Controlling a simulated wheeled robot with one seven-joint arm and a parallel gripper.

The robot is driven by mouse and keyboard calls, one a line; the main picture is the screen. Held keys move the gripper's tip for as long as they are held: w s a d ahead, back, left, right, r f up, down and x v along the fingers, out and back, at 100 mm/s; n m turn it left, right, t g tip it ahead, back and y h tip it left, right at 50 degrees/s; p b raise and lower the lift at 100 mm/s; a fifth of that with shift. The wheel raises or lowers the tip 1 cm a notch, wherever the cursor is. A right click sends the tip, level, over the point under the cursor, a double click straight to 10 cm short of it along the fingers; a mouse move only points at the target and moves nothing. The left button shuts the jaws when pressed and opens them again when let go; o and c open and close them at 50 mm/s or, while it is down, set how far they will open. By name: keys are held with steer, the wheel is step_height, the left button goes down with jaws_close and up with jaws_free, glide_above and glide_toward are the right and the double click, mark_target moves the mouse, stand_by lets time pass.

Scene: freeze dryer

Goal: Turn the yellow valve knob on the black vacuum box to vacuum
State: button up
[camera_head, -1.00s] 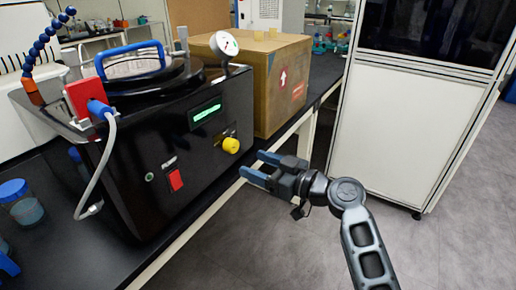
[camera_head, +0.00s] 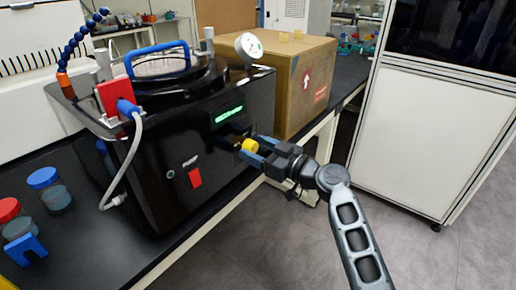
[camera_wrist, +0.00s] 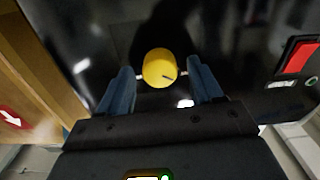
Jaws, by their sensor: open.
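The black vacuum box (camera_head: 150,185) stands on the dark bench, its front panel facing my arm. The yellow valve knob (camera_head: 249,146) sticks out of that panel, below the green display. My gripper (camera_head: 257,152) is open at the knob, coming from the right. In the wrist view the knob (camera_wrist: 160,68) sits between my two open blue fingers (camera_wrist: 158,82), with a gap on each side. A dark line shows on the knob's face. The panel's label beside the knob is hidden or too small to read.
A red switch (camera_head: 195,178) is left of the knob on the panel. A cardboard box (camera_head: 298,85) stands right behind the vacuum box. Lidded jars (camera_head: 50,190) are at the left on the bench. Open floor (camera_head: 300,245) lies in front of the bench.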

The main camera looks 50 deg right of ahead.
steer(key=c, duration=1.1)
steer(key=shift+o, duration=0.2)
